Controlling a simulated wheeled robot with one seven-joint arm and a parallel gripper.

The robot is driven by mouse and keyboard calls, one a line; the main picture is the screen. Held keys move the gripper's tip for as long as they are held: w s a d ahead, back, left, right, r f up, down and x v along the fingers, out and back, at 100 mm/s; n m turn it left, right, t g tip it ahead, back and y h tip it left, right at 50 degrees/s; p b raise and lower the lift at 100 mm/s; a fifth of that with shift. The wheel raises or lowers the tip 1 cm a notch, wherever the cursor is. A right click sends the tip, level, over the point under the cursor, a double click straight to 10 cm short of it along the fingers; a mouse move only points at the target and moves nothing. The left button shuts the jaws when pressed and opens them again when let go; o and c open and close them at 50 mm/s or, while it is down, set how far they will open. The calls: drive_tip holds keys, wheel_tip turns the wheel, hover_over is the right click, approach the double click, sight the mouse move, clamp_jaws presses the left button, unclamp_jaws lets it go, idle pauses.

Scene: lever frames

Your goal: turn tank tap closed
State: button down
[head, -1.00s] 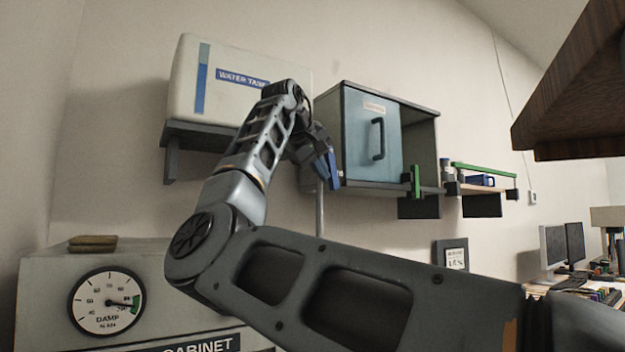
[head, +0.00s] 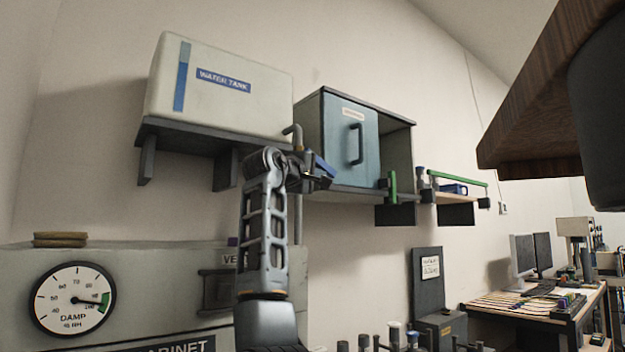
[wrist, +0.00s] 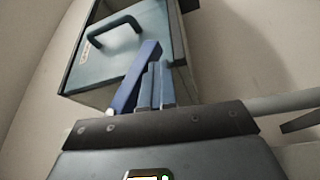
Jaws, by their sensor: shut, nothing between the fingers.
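The white water tank (head: 222,92) sits on a dark wall shelf at upper left in the head view. A bent grey pipe (head: 293,132) comes off its right side. A blue bar (head: 320,165), which looks like the tap lever, slants down to the right at my gripper (head: 322,181). In the wrist view the blue bar (wrist: 136,78) slants along the left side of my gripper (wrist: 157,68). My gripper's fingers are shut with nothing between them. I cannot tell whether they touch the bar. The tap's body is mostly hidden behind my wrist.
A wall cupboard (head: 350,140) with a blue door is just right of my gripper; its door handle (wrist: 113,32) shows in the wrist view. Green levers (head: 457,178) are farther right. A cabinet with a gauge (head: 73,299) is below left. A brown wooden edge (head: 535,110) overhangs at upper right.

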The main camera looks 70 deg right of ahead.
drive_tip(key=n+h, duration=0.1)
drive_tip(key=s+d+r+h, duration=0.1)
drive_tip(key=h, duration=0.1)
drive_tip(key=shift+d+r+n+h, duration=0.15)
drive_tip(key=shift+n+h, duration=0.15)
drive_tip(key=shift+n, duration=0.1)
drive_tip(key=shift+d+r+p, duration=0.1)
drive_tip(key=shift+r+p, duration=0.15)
drive_tip(key=shift+p, duration=0.05)
drive_tip(key=shift+s+d, duration=0.1)
